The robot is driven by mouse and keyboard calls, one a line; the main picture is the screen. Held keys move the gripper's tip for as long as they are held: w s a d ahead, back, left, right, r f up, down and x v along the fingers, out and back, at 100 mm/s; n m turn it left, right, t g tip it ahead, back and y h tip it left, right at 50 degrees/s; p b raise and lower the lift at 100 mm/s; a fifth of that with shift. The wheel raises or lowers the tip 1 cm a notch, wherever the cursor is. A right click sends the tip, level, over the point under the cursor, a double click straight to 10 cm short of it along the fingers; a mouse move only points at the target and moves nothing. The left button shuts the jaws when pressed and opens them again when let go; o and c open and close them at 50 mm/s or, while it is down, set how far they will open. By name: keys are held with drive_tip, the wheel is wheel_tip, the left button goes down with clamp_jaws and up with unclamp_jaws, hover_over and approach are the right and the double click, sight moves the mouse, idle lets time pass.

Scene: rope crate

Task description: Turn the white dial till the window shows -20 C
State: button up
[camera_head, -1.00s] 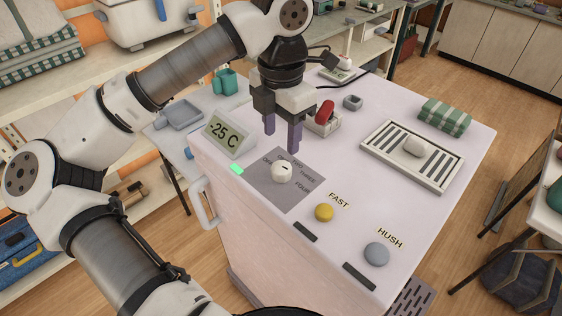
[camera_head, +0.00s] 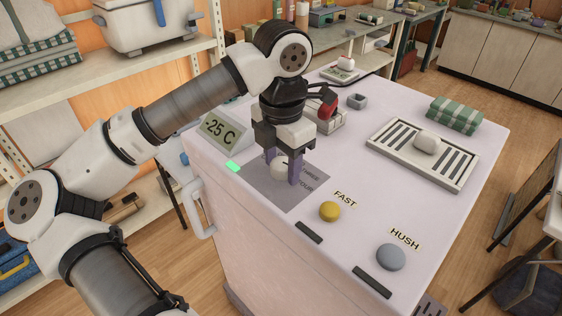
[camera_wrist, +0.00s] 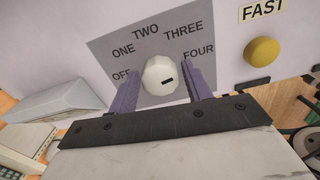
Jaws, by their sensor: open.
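The white dial (camera_head: 279,164) sits on a grey plate (camera_head: 262,187) on top of the white chest. In the wrist view the dial (camera_wrist: 160,74) shows a dark mark at its lower right, towards the word FOUR; the plate also reads OFF, ONE, TWO and THREE. The window (camera_head: 219,130) shows -25 C. My gripper (camera_head: 281,174) is lowered at the dial, its purple fingers on either side of it. In the wrist view the gripper (camera_wrist: 160,92) is open, with a gap beside the dial at least on the left.
A green light (camera_head: 233,166) is lit near the window. A yellow FAST button (camera_head: 330,211) and a grey HUSH button (camera_head: 391,256) are nearer the front. A red switch (camera_head: 327,106) stands behind my gripper. A slotted tray (camera_head: 389,154) and green checked cloth (camera_head: 454,115) lie to the right.

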drive_tip(key=shift+c, duration=0.4)
drive_tip(key=c, duration=0.9)
drive_tip(key=shift+o, duration=0.2)
drive_tip(key=shift+f+n+b, duration=0.15)
drive_tip(key=shift+n+b, duration=0.35)
drive_tip(key=shift+n, duration=0.2)
drive_tip(key=n+b, duration=0.1)
drive_tip(key=n, duration=0.1)
drive_tip(key=shift+n, duration=0.4)
drive_tip(key=n+b, duration=0.1)
drive_tip(key=n, duration=0.2)
drive_tip(key=shift+n+b, duration=0.4)
